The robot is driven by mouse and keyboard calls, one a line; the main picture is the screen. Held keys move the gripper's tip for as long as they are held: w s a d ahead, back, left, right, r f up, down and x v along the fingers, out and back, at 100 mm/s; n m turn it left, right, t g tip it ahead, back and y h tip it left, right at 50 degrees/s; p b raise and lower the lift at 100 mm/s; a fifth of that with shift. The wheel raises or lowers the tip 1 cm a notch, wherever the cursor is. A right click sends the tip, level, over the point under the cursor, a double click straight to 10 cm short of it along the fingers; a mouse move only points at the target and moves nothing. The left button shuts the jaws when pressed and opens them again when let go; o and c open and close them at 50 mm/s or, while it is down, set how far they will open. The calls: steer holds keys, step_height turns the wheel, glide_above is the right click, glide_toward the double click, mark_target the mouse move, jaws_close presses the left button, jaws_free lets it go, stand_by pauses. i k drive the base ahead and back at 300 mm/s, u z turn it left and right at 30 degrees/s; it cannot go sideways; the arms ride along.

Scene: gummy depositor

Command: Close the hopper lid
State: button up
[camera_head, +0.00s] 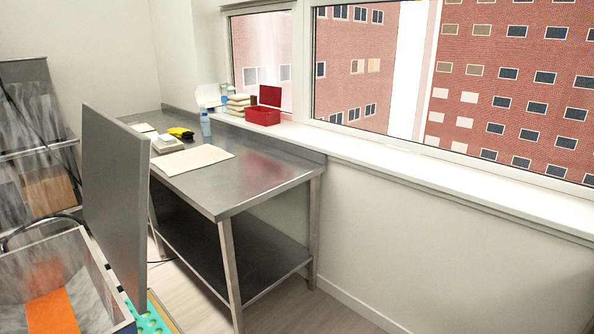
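The hopper lid (115,190) is a flat grey metal panel at the left. It stands upright, open, along the right side of the hopper. The hopper (97,270) is an open metal box at the lower left, cut off by the picture's edge. Its inside shows, with an orange patch (52,312) at the bottom. My gripper is not in view.
A steel table (257,187) with a lower shelf stands behind the lid, holding a beige sheet (192,160), a blue bottle (205,124) and a yellow-black item (181,133). A red box (263,115) sits on the windowsill. A teal tray (150,320) is beside the hopper. Floor at lower right is clear.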

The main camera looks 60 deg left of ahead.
mark_target(117, 156)
steer(key=u, duration=2)
steer(key=i, duration=1.95)
steer(key=u, duration=2.8)
steer(key=k, duration=0.5)
steer(key=z, duration=0.55)
